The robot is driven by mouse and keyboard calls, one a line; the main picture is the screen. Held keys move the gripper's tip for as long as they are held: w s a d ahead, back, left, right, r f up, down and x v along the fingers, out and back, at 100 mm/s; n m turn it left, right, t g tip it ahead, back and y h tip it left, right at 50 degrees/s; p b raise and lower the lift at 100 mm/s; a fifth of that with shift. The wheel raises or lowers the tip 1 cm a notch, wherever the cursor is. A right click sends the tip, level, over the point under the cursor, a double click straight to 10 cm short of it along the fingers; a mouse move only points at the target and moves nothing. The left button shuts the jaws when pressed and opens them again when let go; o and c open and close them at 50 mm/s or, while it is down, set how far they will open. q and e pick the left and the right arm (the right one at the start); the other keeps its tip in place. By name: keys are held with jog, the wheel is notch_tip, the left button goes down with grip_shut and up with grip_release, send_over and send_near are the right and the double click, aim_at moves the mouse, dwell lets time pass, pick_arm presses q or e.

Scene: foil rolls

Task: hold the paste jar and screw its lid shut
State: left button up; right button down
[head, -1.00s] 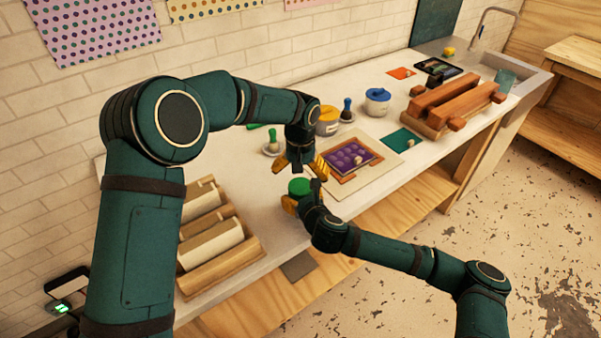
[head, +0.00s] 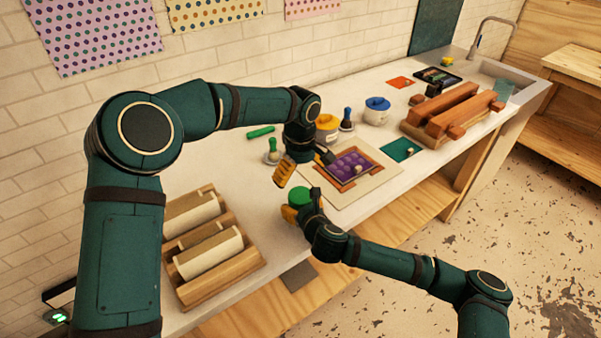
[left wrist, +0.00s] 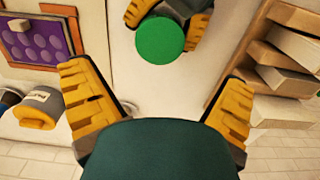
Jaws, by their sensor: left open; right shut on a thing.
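The paste jar shows as a round green lid (head: 299,196), seen from above in the head view. It also shows at the top middle of the left wrist view (left wrist: 160,40). The jar body is hidden under the lid and behind the fingers. My right gripper (head: 303,206) is shut around the jar near the table's front edge. My left gripper (head: 304,172) is open and empty, above and behind the lid. In the left wrist view its yellow fingers stand wide apart, and the lid lies beyond their tips, not between them.
A yellow jar (head: 327,124) and a blue-topped jar (head: 377,105) stand farther back. A purple printing block (head: 352,166) lies on a sheet right of the grippers. A wooden rack with rolls (head: 212,275) stands at the left. The worktop between rack and grippers is clear.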

aim_at(301, 195)
pick_arm(q)
jog(key=shift+f, duration=0.1)
jog(key=shift+f, duration=3.9)
jog(key=c, duration=1.3)
jog(key=m, duration=0.7)
